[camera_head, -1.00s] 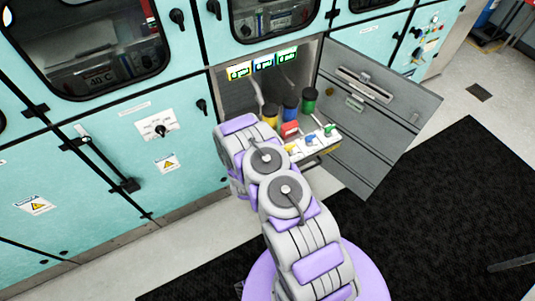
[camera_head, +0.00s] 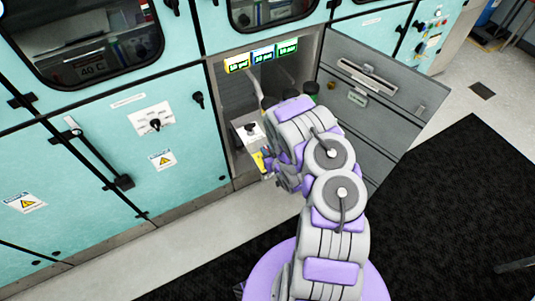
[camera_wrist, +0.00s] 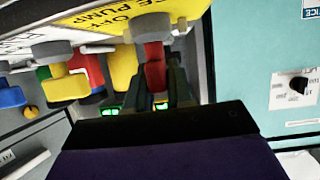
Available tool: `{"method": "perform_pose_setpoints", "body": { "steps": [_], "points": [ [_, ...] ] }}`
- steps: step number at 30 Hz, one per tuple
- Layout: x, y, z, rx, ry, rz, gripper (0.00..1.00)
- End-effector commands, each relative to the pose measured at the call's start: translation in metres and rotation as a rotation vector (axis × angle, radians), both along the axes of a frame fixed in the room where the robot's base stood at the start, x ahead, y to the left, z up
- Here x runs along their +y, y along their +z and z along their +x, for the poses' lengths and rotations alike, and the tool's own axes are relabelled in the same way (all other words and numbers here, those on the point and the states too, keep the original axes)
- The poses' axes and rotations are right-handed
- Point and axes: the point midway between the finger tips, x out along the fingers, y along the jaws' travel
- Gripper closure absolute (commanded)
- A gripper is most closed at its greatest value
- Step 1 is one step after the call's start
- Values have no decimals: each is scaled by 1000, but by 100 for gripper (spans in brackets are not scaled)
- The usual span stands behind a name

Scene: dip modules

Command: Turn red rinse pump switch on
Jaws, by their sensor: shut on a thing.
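The red switch handle (camera_wrist: 154,68) hangs from the panel in the wrist view, which looks upside down. My gripper (camera_wrist: 160,85) has its two dark fingers on either side of the red handle, shut on it. The yellow panel (camera_wrist: 120,17) beside the handle carries lettering that reads "OFF" and part of "PUMP". In the head view my arm covers the red switch and most of the switch row, and my fingertips cannot be made out there. Whether the switch is on or off cannot be told.
A yellow switch (camera_wrist: 65,85) and a blue switch (camera_wrist: 11,97) sit left of the red one in the wrist view. The open grey cabinet door (camera_head: 375,90) stands right of my arm. Three lit displays (camera_head: 262,56) are above. Teal cabinets (camera_head: 100,180) fill the left.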

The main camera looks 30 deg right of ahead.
Motion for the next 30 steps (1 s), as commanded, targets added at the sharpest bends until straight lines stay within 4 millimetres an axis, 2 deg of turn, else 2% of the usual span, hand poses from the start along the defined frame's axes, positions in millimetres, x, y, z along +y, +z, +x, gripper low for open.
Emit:
{"method": "perform_pose_setpoints", "body": {
  "steps": [21,22,27,30],
  "points": [
    [-1,3,2,-6,60,-1,100],
    [-1,3,2,-6,60,-1,75],
    [-1,2,1,-4,60,-1,59],
    [0,2,1,-3,60,-1,57]
  ]
}}
